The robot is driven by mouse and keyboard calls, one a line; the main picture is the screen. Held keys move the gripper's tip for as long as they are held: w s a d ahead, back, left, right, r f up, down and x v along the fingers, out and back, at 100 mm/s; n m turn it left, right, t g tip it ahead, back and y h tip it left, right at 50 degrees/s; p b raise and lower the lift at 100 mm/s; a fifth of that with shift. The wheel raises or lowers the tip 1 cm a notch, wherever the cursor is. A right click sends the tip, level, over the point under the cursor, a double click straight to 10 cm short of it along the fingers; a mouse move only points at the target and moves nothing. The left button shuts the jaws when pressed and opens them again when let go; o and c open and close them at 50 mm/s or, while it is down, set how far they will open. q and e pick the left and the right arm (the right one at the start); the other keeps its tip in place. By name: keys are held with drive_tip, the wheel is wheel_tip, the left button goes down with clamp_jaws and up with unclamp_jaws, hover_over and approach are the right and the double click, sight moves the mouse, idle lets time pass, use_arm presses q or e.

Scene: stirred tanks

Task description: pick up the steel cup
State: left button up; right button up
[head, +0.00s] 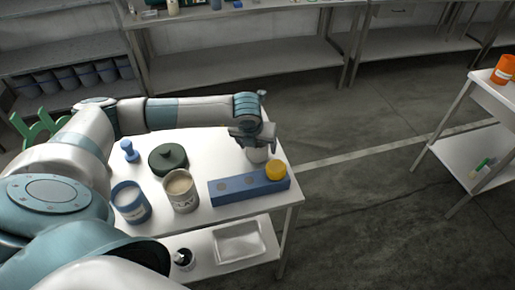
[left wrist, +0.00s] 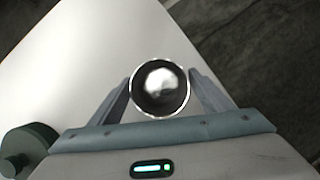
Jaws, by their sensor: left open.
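The steel cup (left wrist: 160,88) shows from above in the left wrist view as a round, shiny rim with a dark inside. It stands between the two fingers of my left gripper (left wrist: 162,92), which is open. The fingers are on either side of the rim; I cannot tell whether they touch it. In the head view the cup (head: 257,155) stands on the white table, partly hidden by my left gripper (head: 256,142) above it. My right gripper is not in view.
The table's right edge is close to the cup.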

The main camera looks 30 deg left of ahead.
use_arm(q)
drive_tip(key=c, duration=1.1)
drive_tip(key=shift+c, duration=0.2)
drive_tip(key=shift+r, duration=0.1)
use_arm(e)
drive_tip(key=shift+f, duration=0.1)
